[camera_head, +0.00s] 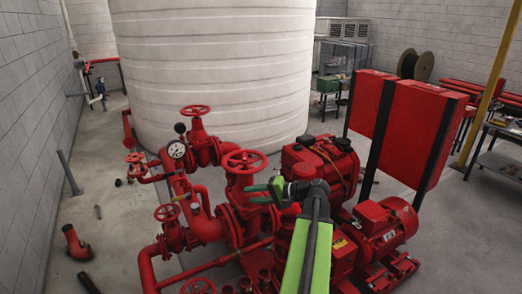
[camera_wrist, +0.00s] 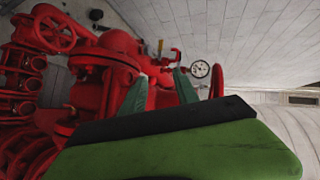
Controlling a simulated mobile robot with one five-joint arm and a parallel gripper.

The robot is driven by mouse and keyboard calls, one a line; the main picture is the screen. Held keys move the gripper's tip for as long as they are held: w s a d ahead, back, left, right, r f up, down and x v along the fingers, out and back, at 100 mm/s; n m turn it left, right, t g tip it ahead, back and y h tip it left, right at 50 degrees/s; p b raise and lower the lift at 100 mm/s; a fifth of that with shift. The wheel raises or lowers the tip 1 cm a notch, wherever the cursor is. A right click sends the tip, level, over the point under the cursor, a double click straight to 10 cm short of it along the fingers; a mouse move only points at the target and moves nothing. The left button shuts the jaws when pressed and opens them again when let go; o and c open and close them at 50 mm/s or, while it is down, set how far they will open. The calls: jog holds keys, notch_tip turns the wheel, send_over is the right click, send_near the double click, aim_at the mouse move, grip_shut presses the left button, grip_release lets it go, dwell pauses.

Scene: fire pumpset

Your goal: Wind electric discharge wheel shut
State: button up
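A large red handwheel (camera_head: 245,161) tops the valve nearest my gripper; I take it as the electric discharge wheel, though no label shows. In the wrist view a thin red upright shape (camera_wrist: 216,82) right of the fingers looks like this wheel edge-on. My gripper (camera_head: 262,193) is beside the valve's neck, just below and right of the wheel in the head view. Its two green fingers stand apart in the wrist view (camera_wrist: 160,88), with red valve parts behind and between them. Nothing is clearly gripped, and contact cannot be told.
Other red handwheels stand at the back (camera_head: 195,110) and lower left (camera_head: 167,212), near a pressure gauge (camera_head: 176,150). The red pump and motor (camera_head: 380,228) are at right, below a red cabinet (camera_head: 405,125). A white tank (camera_head: 215,70) stands behind.

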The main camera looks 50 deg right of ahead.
jog(key=s+d+r+m+t+h+p, duration=0.2)
jog(key=s+d+r+m+t+h, duration=0.15)
jog(key=s+d+r, duration=0.7)
jog(key=b, duration=0.2)
send_near(245, 162)
jog(key=w+d+f, duration=0.2)
jog(key=w+d, duration=0.3)
jog(key=w, duration=0.3)
jog(key=shift+s+a, duration=0.1)
jog(key=shift+s, duration=0.15)
jog(key=shift+c, duration=0.3)
jog(key=c, duration=0.7)
grip_shut()
jog(key=shift+a+f, duration=0.1)
jog(key=shift+a, duration=0.1)
